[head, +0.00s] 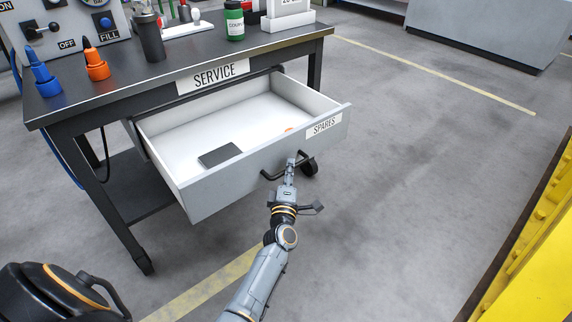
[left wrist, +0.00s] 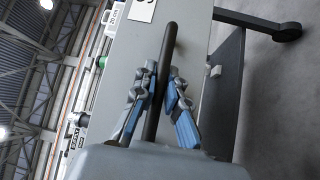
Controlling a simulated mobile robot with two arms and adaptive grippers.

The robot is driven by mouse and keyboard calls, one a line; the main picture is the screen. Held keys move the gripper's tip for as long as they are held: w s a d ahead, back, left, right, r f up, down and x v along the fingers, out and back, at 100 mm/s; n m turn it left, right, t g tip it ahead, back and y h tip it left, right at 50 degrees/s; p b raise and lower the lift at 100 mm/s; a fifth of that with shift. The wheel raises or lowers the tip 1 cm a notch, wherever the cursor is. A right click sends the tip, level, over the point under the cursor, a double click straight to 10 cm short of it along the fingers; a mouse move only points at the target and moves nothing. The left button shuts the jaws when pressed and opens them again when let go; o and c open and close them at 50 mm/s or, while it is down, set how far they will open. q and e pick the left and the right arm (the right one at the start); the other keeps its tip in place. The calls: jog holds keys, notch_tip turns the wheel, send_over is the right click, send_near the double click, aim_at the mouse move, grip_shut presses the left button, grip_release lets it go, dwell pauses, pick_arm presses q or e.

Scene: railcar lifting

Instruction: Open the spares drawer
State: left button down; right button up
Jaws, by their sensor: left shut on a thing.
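The spares drawer (head: 262,162) is pulled well out from under the dark service bench (head: 190,70). Its front carries a SPARES label (head: 323,124) and a black bar handle (head: 270,174). My left gripper (head: 291,163) is shut on the handle, which also shows between its fingers in the left wrist view (left wrist: 160,85). Inside the drawer lie a dark flat rectangular item (head: 220,154) and a small orange thing (head: 289,130), mostly hidden by the front panel. My right gripper is not in view.
On the bench stand a blue nozzle (head: 41,75), an orange nozzle (head: 95,64), a dark cylinder (head: 148,38) and a green bottle (head: 234,21). A yellow structure (head: 535,240) borders the right side. The floor between it and the drawer is clear.

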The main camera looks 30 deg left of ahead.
pick_arm(q)
jog(key=shift+s+d, duration=0.1)
jog(key=shift+d, duration=0.1)
jog(key=c, duration=1.4)
grip_release()
jog(key=shift+o, duration=0.2)
jog(key=v, duration=1.2)
